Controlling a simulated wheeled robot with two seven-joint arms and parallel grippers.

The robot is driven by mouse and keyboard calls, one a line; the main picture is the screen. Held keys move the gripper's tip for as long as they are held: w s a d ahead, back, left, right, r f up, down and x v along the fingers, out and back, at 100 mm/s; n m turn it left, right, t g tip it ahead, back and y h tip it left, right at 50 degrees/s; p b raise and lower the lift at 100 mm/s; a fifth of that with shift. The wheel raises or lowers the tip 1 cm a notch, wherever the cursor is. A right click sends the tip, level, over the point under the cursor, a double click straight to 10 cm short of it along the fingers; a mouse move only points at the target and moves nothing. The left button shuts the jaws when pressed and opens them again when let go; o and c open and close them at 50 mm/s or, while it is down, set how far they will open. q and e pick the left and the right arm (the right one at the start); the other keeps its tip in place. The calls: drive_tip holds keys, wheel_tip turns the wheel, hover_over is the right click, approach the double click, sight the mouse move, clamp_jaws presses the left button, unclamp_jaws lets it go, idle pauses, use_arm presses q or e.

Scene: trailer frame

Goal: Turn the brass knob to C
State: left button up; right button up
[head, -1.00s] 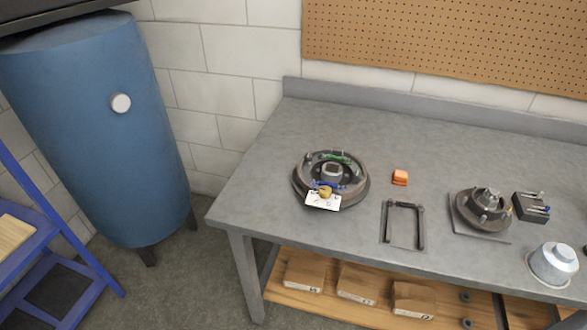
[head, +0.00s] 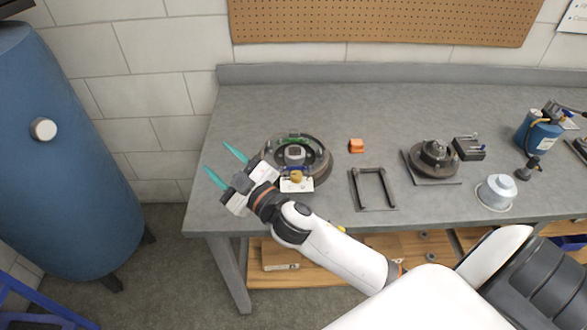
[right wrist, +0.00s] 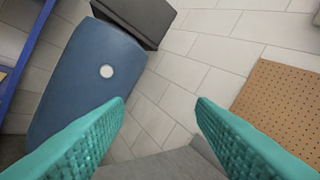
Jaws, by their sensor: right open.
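The brass knob (head: 297,176) sits on a white card (head: 296,185) at the front of a round dark drum assembly (head: 322,154) on the workbench. The card's letters are too small to read. My right gripper (head: 223,161) is open and empty in the head view. It is left of the drum assembly, above the bench's left end, with its teal fingers pointing up and left, away from the knob. In the right wrist view its two fingers (right wrist: 160,115) stand wide apart with nothing between them. My left gripper is not in view.
An orange block (head: 356,146), a black U-shaped frame (head: 373,187), a hub on a plate (head: 435,157) and a silver cup (head: 496,192) stand right of the drum assembly. A blue tank (head: 60,170) stands on the left. The bench (head: 390,105) is clear at the back.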

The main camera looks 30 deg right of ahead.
drive_tip(key=a+r+n+g+y, duration=0.3)
drive_tip(key=a+r+n+y, duration=0.3)
drive_tip(key=n+y, duration=0.4)
drive_tip(key=n+g+h, duration=0.9)
drive_tip(key=g+h, duration=0.6)
drive_tip(key=g, duration=0.1)
approach(297, 174)
wheel_tip(297, 174, down, 7)
drive_tip(key=p, duration=0.3)
drive_tip(key=shift+f+p, duration=0.1)
drive_tip(key=shift+p, duration=0.2)
drive_tip(key=shift+f, duration=0.85)
